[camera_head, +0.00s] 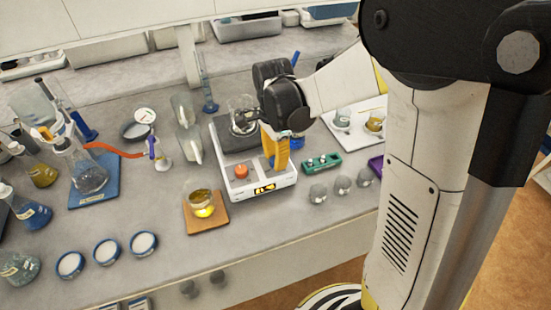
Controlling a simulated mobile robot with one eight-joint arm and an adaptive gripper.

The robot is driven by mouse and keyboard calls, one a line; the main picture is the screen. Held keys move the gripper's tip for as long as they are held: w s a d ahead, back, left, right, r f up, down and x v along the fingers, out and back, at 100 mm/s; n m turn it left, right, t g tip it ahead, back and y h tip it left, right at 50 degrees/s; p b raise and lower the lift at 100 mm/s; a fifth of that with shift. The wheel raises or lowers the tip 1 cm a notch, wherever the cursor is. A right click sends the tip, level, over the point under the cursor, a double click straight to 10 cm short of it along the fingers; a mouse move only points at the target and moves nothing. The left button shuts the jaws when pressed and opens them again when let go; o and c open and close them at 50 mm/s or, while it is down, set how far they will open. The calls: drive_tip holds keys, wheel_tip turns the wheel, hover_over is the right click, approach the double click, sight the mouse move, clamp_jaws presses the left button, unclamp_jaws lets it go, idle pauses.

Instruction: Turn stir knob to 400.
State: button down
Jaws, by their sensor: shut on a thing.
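A white hotplate stirrer (236,185) with a dark top stands in the middle of the bench. A red-orange knob (241,171) shows on the left of its front panel. A small display (264,188) glows orange on its front edge, but its digits are too small to read. My gripper (277,166), with yellow fingers, points down at the right part of the panel and is shut on the stir knob there. The fingers hide that knob, so its setting cannot be seen.
A beaker of yellow liquid (202,202) stands on a wooden board just left of the stirrer. A green rack (321,162) and several small glass vessels are close on the right. Petri dishes (107,251) lie at the front left, with clear bench beside them.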

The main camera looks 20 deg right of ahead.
sight(274, 158)
drive_tip(key=c, duration=1.1)
unclamp_jaws()
drive_tip(key=shift+a, duration=0.1)
drive_tip(key=shift+r, duration=0.15)
drive_tip(key=r, duration=1.1)
drive_tip(key=shift+w+r, duration=0.25)
drive_tip(key=shift+r, duration=0.1)
drive_tip(key=s+n+t, duration=0.2)
drive_tip(key=s+n, duration=0.2)
drive_tip(key=n, duration=0.1)
drive_tip(key=s+n+t+b, duration=0.1)
drive_tip(key=s+n+t, duration=0.2)
drive_tip(key=s+n, duration=0.2)
drive_tip(key=s+n+t, duration=0.2)
drive_tip(key=s+n, duration=0.2)
drive_tip(key=n, duration=0.2)
drive_tip(key=shift+s+f+t, duration=0.2)
drive_tip(key=shift+f+t, duration=0.1)
